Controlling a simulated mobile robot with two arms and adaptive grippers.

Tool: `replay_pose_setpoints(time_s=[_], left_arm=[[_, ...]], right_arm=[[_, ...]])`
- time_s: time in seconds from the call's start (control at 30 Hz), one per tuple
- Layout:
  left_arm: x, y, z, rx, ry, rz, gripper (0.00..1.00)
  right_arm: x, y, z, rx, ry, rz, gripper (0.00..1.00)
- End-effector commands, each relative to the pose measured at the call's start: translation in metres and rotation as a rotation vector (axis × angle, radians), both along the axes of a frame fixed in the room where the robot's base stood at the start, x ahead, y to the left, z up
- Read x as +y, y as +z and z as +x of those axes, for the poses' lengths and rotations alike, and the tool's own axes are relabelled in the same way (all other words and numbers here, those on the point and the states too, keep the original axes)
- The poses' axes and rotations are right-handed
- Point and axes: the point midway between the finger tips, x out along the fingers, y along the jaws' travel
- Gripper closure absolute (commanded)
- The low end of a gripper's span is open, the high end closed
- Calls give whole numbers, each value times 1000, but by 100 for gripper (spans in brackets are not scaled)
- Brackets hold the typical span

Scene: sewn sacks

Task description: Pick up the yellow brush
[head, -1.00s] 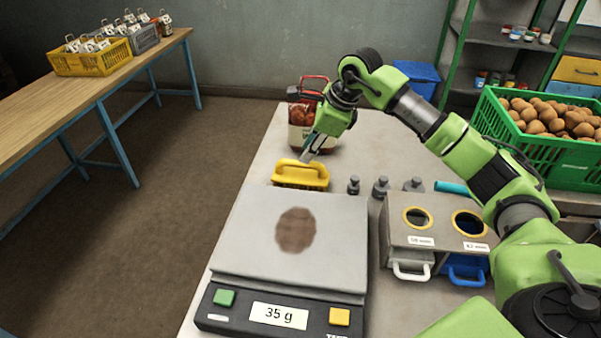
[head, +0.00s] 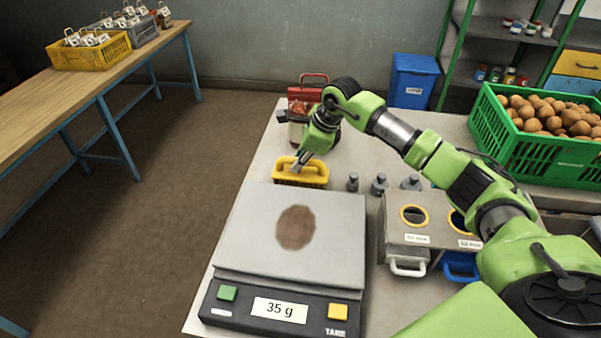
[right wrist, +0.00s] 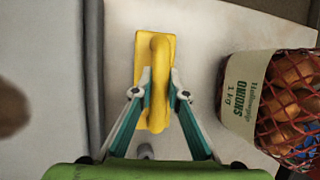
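The yellow brush (head: 313,174) lies on the table just behind the scale, its handle upward. It also shows in the right wrist view (right wrist: 155,75). My right gripper (head: 298,165) is at the brush, its fingertips close to the handle. Whether the fingertips touch the brush cannot be told. My left gripper is not in view.
The scale (head: 260,240) reads 35 g and carries a round brown patch or object. A net bag of onions (right wrist: 285,100) stands right of the brush in the wrist view. Small weights (head: 379,185), a sorting box (head: 395,235) and a green crate (head: 545,155) stand to the right.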

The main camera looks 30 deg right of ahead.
Motion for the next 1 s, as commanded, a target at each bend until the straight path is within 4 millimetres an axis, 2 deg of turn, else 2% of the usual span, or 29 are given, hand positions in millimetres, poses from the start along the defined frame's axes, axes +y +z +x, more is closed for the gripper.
replay_pose_setpoints(time_s=[0.43, 0.63, 0.9, 1.0], left_arm=[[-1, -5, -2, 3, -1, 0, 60], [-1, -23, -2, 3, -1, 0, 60], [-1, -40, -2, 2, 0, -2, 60], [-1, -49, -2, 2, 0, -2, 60]], right_arm=[[0, 6, 1, -3, 1, 0, 100], [0, 31, 2, -8, 1, 0, 100], [-8, 87, -47, -8, -1, -2, 100], [-12, 96, -71, -5, 0, -4, 100]])
